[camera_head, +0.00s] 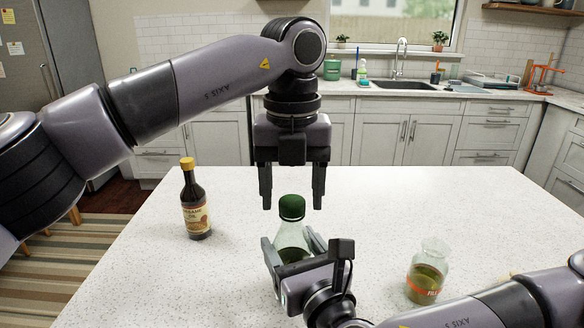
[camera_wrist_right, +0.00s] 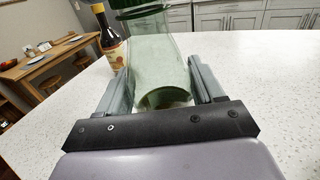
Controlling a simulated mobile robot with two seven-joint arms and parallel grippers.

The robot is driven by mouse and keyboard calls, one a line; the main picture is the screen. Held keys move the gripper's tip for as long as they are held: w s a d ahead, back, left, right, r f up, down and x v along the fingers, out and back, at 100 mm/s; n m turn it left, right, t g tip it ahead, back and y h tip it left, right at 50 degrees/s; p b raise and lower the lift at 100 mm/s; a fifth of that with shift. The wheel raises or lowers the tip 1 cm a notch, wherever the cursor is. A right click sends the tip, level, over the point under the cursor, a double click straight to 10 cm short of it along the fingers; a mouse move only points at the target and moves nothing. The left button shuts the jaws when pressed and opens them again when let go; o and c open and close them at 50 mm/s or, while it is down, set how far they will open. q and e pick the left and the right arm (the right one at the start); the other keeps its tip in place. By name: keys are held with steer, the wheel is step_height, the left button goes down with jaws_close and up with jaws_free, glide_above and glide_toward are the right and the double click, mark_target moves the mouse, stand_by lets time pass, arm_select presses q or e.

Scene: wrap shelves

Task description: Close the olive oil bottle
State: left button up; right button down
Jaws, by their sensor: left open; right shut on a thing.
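The olive oil bottle (camera_head: 291,238) is clear greenish glass and stands upright on the white speckled counter (camera_head: 366,200). A dark green cap (camera_head: 291,207) sits at its top in the head view; whether it is tight I cannot tell. My right gripper (camera_head: 293,246) is shut around the bottle's body. In the right wrist view the bottle (camera_wrist_right: 158,65) stands between the two fingers of this gripper (camera_wrist_right: 158,85). My left gripper (camera_head: 291,202) points down just above the cap, its fingers open and apart on either side. The bottle's lower part is hidden by my right gripper.
A dark sauce bottle (camera_head: 195,203) with a yellow cap stands to the left on the counter. The counter's middle right is clear. A sink counter (camera_head: 400,88) lies behind.

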arm_select(q)
steer(key=shift+f, duration=0.25)
steer(key=c, duration=1.1)
steer(key=m, duration=0.7)
steer(key=shift+m, duration=0.4)
steer(key=m, duration=0.7)
steer(key=o, duration=1.2)
steer(key=shift+c, duration=0.2)
